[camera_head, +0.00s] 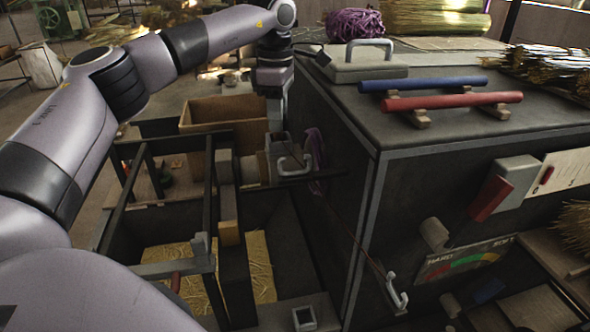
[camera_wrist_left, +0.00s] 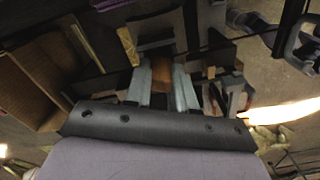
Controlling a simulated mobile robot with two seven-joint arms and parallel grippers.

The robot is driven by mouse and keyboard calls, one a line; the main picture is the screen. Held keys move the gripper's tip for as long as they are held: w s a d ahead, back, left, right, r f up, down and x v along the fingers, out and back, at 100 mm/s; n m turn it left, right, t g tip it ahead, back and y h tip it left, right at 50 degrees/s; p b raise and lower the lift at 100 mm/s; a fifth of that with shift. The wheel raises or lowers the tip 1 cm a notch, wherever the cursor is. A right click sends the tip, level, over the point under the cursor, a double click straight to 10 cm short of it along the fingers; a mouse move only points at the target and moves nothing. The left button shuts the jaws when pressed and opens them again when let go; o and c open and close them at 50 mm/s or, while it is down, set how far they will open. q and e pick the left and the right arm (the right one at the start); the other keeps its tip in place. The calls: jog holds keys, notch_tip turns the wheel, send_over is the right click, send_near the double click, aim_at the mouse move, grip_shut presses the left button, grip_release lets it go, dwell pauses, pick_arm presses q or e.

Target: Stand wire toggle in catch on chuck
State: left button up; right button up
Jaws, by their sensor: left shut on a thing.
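My left gripper (camera_head: 277,122) reaches down beside the dark cabinet's left side, its fingertips hard to make out in the head view. In the left wrist view its two grey fingers (camera_wrist_left: 162,76) are shut on a small brown-orange piece (camera_wrist_left: 160,72); I cannot tell whether this is the wire toggle. Just below the gripper in the head view is a grey block with a pale bent handle (camera_head: 290,163), possibly the chuck and its catch. A dark rod runs right from it. Which part is the toggle is too small to tell. My right gripper is out of view.
The dark cabinet (camera_head: 340,140) fills the right, with blue (camera_head: 425,84) and red (camera_head: 455,101) bars on top. A purple coil (camera_head: 315,150) hangs at its side. A cardboard box (camera_head: 215,112) and straw bins (camera_head: 165,258) stand left. A thin line runs to a pale clip (camera_head: 397,295).

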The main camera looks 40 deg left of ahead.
pick_arm(q)
jog(key=shift+f, duration=0.3)
jog(key=o, duration=0.9)
jog(key=shift+r, duration=3.6)
jog(key=shift+f, duration=0.15)
grip_shut()
jog(key=shift+f+p, duration=0.3)
jog(key=shift+f, duration=0.1)
